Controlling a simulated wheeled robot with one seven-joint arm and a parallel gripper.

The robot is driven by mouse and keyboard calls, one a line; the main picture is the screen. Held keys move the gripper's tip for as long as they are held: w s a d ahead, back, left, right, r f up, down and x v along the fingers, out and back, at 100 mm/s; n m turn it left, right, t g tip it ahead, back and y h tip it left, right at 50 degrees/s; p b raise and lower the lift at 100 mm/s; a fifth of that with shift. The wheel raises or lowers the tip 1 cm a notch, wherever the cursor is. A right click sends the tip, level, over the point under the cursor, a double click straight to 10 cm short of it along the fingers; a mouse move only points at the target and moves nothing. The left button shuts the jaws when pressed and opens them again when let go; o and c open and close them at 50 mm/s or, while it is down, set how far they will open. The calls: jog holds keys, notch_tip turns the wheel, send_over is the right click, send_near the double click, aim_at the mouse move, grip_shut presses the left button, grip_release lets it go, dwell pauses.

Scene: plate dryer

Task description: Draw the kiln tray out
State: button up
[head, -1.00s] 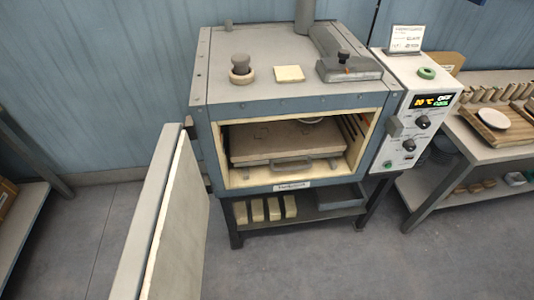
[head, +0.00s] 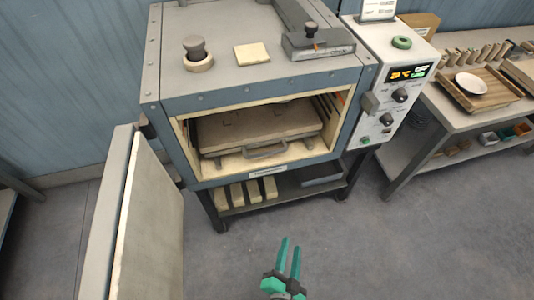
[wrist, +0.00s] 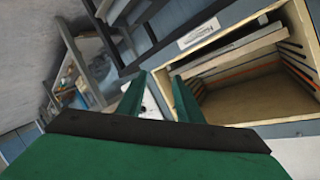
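The kiln tray (head: 262,128) is a flat brown-grey slab with a bar handle (head: 264,151) at its front, inside the open kiln (head: 255,100). A tray edge also shows inside the chamber in the wrist view (wrist: 232,52). The kiln door (head: 145,225) stands swung open at the left. My gripper (head: 290,243) has green fingers and is in front of and below the kiln opening, apart from the handle. In the wrist view the two fingers (wrist: 158,95) stand apart with nothing between them.
A control box (head: 395,90) with a lit display is on the kiln's right side. Beige bricks (head: 246,192) lie on the shelf below. A bench (head: 440,110) with a wooden tray (head: 478,92) stands at right. The floor in front is clear.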

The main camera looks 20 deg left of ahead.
jog(key=w+a+f+m+y, duration=0.1)
jog(key=w+a+m+y, duration=0.35)
jog(key=w, duration=0.85)
jog(key=g+y, duration=0.1)
jog(key=y, duration=0.2)
send_near(266, 153)
jog(key=shift+m, duration=0.25)
jog(key=x, duration=0.9)
jog(key=shift+f, duration=0.35)
jog(key=shift+w+a+f+h, duration=0.1)
jog(key=shift+w+a+h, duration=0.15)
jog(key=shift+w, duration=0.2)
jog(key=shift+a, duration=0.25)
jog(key=shift+d, duration=0.1)
grip_shut()
